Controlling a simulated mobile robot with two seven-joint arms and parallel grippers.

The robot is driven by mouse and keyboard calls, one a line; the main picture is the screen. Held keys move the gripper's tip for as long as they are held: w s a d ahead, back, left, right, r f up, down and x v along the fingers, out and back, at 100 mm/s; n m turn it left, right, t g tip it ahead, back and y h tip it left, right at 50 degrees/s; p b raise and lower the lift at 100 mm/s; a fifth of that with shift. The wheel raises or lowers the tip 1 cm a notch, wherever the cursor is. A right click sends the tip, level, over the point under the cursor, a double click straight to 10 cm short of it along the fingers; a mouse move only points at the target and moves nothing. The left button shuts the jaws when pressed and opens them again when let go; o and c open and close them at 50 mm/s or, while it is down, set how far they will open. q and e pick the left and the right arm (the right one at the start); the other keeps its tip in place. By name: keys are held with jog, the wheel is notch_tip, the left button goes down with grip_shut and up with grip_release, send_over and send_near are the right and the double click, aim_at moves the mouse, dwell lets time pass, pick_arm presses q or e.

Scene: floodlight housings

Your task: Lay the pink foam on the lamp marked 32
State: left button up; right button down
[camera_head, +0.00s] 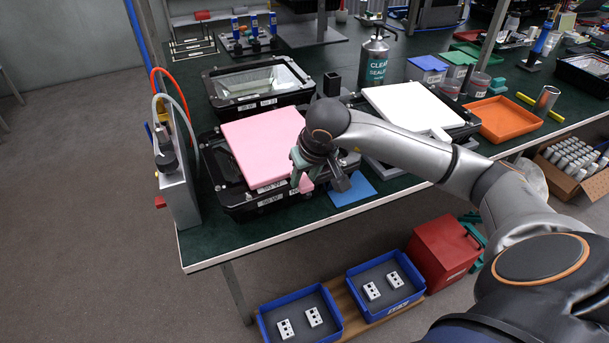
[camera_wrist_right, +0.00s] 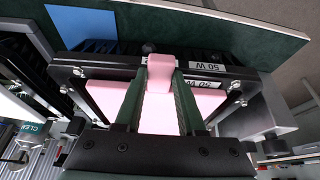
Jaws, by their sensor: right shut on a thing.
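The pink foam (camera_head: 262,146) is a flat slab over the front-left black lamp (camera_head: 246,208), covering most of its opening; I cannot tell if it rests fully on the lamp. My right gripper (camera_head: 303,178) is shut on the foam's near right edge. In the right wrist view the fingers (camera_wrist_right: 160,85) pinch a pink tab of the foam (camera_wrist_right: 160,70). A label there on the lamp (camera_wrist_right: 205,68) reads 50 W. I cannot read a 32 on any lamp. My left gripper is not in view.
A lamp with bare glass (camera_head: 258,82) stands behind. A white slab (camera_head: 408,106) lies on the lamp to the right. A grey box with hoses (camera_head: 178,190) stands at the left table edge. A blue sheet (camera_head: 352,190) lies at the front.

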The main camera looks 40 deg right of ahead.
jog(key=shift+c, duration=2.1)
grip_release()
jog(key=shift+r, duration=0.2)
jog(key=v, duration=1.2)
jog(key=shift+s+p, duration=0.2)
jog(key=shift+p, duration=0.1)
jog(key=shift+a, duration=0.1)
